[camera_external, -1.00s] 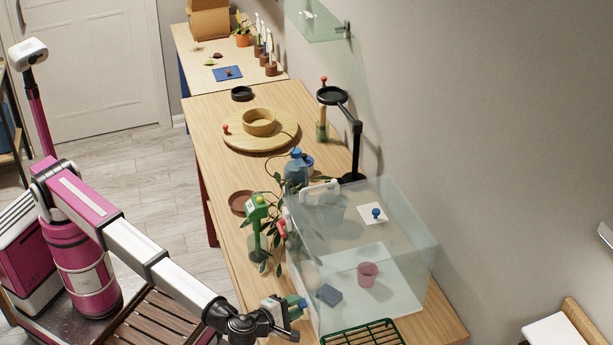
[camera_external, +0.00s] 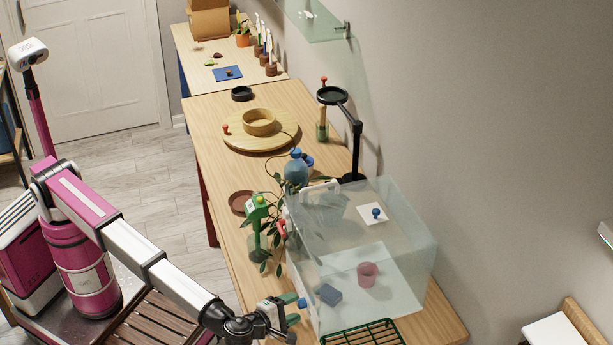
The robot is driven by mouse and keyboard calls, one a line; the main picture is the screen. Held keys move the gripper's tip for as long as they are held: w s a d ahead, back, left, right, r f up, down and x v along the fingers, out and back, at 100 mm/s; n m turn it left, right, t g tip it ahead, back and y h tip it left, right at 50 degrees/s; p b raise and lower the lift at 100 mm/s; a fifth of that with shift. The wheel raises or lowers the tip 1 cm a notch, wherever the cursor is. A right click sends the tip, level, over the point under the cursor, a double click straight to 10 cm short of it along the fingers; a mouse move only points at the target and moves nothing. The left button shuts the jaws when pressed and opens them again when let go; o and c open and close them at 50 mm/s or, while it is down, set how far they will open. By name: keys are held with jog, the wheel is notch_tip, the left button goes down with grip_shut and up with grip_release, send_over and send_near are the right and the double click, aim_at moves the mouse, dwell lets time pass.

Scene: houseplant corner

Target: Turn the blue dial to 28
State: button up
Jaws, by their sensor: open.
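A small blue knob (camera_external: 302,303), which looks like the blue dial, shows at the left side of the clear glass case (camera_external: 330,232). Its scale and pointer are too small to read. My gripper (camera_external: 292,309) is open just left of this knob, with its two fingers spread apart. I see nothing held between them, and I cannot tell whether a finger touches the knob. Another blue knob (camera_external: 376,213) stands on a white square plate (camera_external: 369,220) seen through the glass.
A pink cup (camera_external: 367,274) and a dark blue block (camera_external: 330,295) show through the glass. A green wire rack (camera_external: 365,334) is at the front. A leafy plant and green stand (camera_external: 257,222) are close behind my gripper. A blue bottle (camera_external: 296,170) stands farther back.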

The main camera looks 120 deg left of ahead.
jog(key=v, duration=0.9)
jog(key=shift+s+d+r, duration=0.1)
jog(key=shift+s+d, duration=0.1)
jog(key=shift+d, duration=0.05)
jog(key=shift+s+a+r+n+h, duration=0.1)
jog(key=shift+s+a+n+h, duration=0.15)
jog(key=shift+n, duration=0.25)
jog(key=n+h, duration=0.1)
jog(key=n, duration=0.1)
jog(key=s+a+r+n+t+h, duration=0.1)
jog(key=n, duration=0.1)
jog(key=s+a+n+t+h, duration=0.1)
jog(key=shift+a+r+n, duration=0.2)
jog(key=shift+n, duration=0.2)
jog(key=n, duration=0.1)
jog(key=n+t+h, duration=0.1)
jog(key=n, duration=0.1)
jog(key=shift+s+a+r+n+h, duration=0.3)
jog(key=shift+s+r+h, duration=0.05)
jog(key=shift+r, duration=0.05)
jog(key=shift+t, duration=0.3)
jog(key=x, duration=1)
jog(key=shift+w+a+f, duration=0.2)
jog(key=shift+w+f, duration=0.05)
jog(key=c, duration=0.9)
